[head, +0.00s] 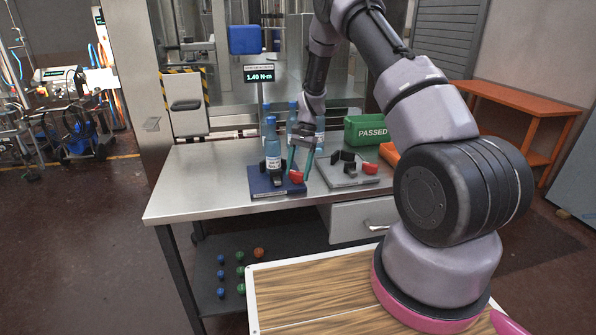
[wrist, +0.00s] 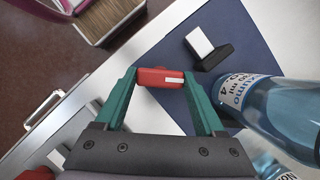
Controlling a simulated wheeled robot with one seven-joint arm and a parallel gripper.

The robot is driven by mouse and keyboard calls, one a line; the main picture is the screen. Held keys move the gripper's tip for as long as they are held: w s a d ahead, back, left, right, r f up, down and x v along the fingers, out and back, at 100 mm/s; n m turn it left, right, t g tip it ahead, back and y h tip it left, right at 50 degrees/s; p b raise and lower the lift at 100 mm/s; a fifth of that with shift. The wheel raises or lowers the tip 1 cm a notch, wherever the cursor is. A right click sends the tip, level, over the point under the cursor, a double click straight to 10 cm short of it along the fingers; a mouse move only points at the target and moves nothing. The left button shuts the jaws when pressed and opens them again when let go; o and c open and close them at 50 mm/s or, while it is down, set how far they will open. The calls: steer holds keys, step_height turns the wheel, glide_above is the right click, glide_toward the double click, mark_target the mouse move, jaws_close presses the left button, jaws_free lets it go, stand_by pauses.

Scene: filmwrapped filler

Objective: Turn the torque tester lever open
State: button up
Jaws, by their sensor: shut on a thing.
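A dark blue base plate (head: 262,183) lies on the steel bench, with a clear blue bottle (head: 271,150) upright on it beside black blocks. A red lever (head: 296,176) is at its right side. It also shows in the wrist view as a red piece with a white stripe (wrist: 158,77). My gripper (head: 298,172) points down at it. In the wrist view, the teal fingers (wrist: 163,79) are at the two ends of the red lever, shut on it. The bottle (wrist: 275,112) lies to the right of the fingers. A display (head: 258,74) behind the base reads 1.40 N·m.
A grey plate (head: 338,180) with black blocks and another red lever (head: 370,169) stands just right. Behind are a green PASSED bin (head: 366,130) and more bottles. The bench's left end (head: 185,195) is clear. A wooden-topped surface (head: 310,290) is in front.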

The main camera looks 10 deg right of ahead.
steer(key=o, duration=1.3)
steer(key=shift+o, duration=0.2)
steer(key=v, duration=1)
steer(key=shift+d+r, duration=0.15)
steer(key=shift+r, duration=0.15)
steer(key=shift+w, duration=0.15)
